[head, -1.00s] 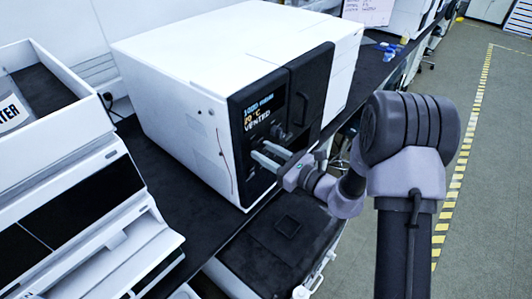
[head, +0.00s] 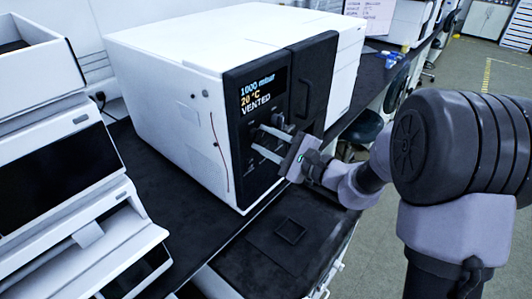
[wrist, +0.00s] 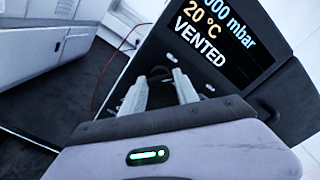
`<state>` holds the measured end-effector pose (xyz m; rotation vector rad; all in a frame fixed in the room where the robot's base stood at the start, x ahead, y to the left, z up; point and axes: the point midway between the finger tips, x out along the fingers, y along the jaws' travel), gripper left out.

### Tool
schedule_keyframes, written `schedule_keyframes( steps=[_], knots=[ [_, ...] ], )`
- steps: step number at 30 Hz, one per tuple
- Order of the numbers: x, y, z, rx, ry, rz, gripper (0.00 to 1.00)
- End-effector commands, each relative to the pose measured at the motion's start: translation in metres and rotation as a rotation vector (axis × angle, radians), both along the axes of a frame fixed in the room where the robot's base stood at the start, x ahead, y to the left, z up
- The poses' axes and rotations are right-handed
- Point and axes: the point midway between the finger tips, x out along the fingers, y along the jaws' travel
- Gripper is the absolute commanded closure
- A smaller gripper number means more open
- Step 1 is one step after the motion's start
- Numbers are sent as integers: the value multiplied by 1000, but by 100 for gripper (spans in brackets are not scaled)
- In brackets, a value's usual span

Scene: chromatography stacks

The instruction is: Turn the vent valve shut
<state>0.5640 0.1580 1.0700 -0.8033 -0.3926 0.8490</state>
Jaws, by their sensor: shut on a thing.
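The vent valve (wrist: 158,71) is a small dark knob on the black front panel of a white oven-like unit (head: 190,70). In the wrist view it shows between my fingertips; in the head view my fingers mostly hide it. My gripper (head: 262,140) reaches the panel from the right, below the display, and is shut on the valve. The gripper also shows in the wrist view (wrist: 160,75), tilted relative to the panel. The display (head: 259,92) reads 1000 mbar, 20 °C, VENTED. The valve's exact angle is too small to tell.
White stacked modules (head: 60,150) stand at the left. A dark door with a handle (head: 312,80) is right of the panel. The black bench (head: 190,215) is clear before the unit. A dark lower surface with a square recess (head: 291,230) lies below my gripper.

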Motion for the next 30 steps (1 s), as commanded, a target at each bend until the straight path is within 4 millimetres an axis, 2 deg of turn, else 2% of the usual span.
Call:
schedule_keyframes(
  steps=[1, 15, 30],
  knots=[
    [0, 0, -6, -26, -33, 1, 100],
    [0, 0, -1, -283, -360, 0, 100],
    [0, 0, 0, -429, -547, 1, 100]
  ],
)
